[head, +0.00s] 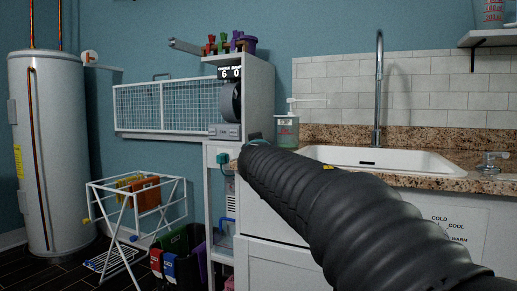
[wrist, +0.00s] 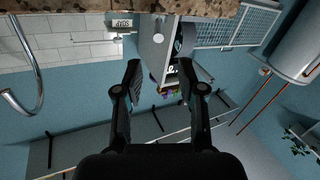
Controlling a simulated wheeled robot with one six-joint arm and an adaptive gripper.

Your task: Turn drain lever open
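A small chrome fitting with a handle (head: 492,162) stands on the counter right of the sink. I cannot tell whether it is the drain lever, or how its handle is set. The white sink (head: 385,160) is set into the granite counter, partly behind my arm in the head view. My gripper (wrist: 161,80) is open and empty in the wrist view, its two dark fingers well apart. The shelf unit with the round dial shows beyond them. In the head view my black arm reaches from the lower right toward that unit, and its fingers are not clearly visible.
The tall faucet (head: 379,85) and a soap bottle (head: 287,130) stand at the sink's back. The white shelf unit (head: 258,90) is left of the counter. A drying rack (head: 180,205), bins and a water heater (head: 55,150) are farther left.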

